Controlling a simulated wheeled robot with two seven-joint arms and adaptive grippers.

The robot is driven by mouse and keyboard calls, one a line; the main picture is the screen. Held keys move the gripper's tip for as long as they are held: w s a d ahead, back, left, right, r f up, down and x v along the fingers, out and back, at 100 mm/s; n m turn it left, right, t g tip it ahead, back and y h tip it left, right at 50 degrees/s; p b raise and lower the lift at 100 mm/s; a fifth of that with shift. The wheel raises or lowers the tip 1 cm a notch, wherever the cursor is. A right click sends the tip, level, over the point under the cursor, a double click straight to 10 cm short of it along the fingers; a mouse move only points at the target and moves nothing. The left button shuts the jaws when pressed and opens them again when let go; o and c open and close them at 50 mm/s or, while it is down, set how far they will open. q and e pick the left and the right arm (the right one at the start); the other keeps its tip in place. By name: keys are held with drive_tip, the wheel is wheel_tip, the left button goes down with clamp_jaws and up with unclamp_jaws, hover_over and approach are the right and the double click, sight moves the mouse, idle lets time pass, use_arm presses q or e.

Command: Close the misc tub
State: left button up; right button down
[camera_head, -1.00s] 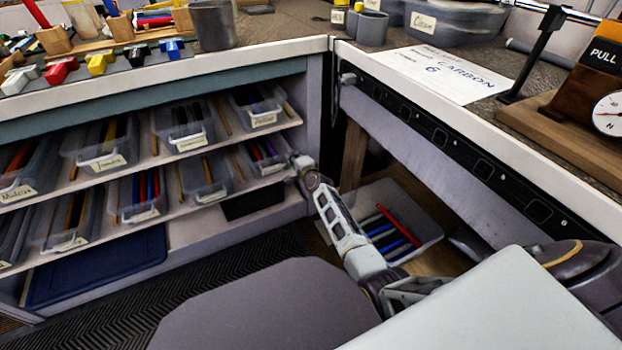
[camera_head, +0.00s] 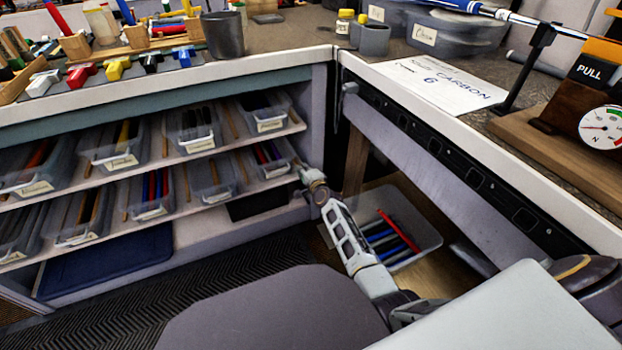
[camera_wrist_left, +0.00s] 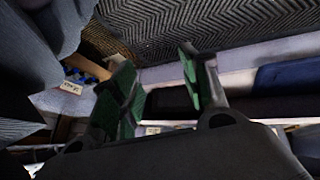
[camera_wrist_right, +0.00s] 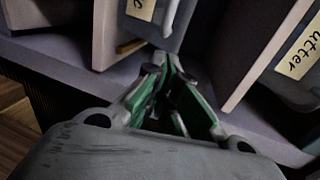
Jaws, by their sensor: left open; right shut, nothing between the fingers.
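Clear labelled tubs stand in two rows on the shelves under the left bench; I cannot read which one is the misc tub. The rightmost lower tub (camera_head: 270,158), with dark and red grips in it, sits nearest my right gripper (camera_head: 303,170), which is at the shelf's right end. In the right wrist view my right gripper (camera_wrist_right: 163,70) is shut and empty, its tips close to a tub front with a partly cut-off label (camera_wrist_right: 141,8). Whether it touches is unclear. My left gripper (camera_wrist_left: 157,68) is open and empty, low near the ridged floor mat; it is hidden in the head view.
A grey bin (camera_head: 425,228) with red and blue grips stands on the floor under the right bench. A blue lid (camera_head: 105,262) lies below the shelves. Shelf uprights flank the right gripper; a label ending in "utter" (camera_wrist_right: 300,50) shows at its right.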

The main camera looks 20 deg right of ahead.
use_arm(q)
wheel_tip(320, 180, up, 7)
drive_tip(key=a+g+y+p, duration=0.1)
drive_tip(key=p, duration=0.2)
drive_tip(key=shift+s+a+r+m, duration=0.2)
drive_tip(key=shift+a+m, duration=0.1)
drive_tip(key=shift+a, duration=0.1)
use_arm(e)
drive_tip(key=v, duration=0.8)
use_arm(q)
drive_tip(key=shift+w, duration=0.1)
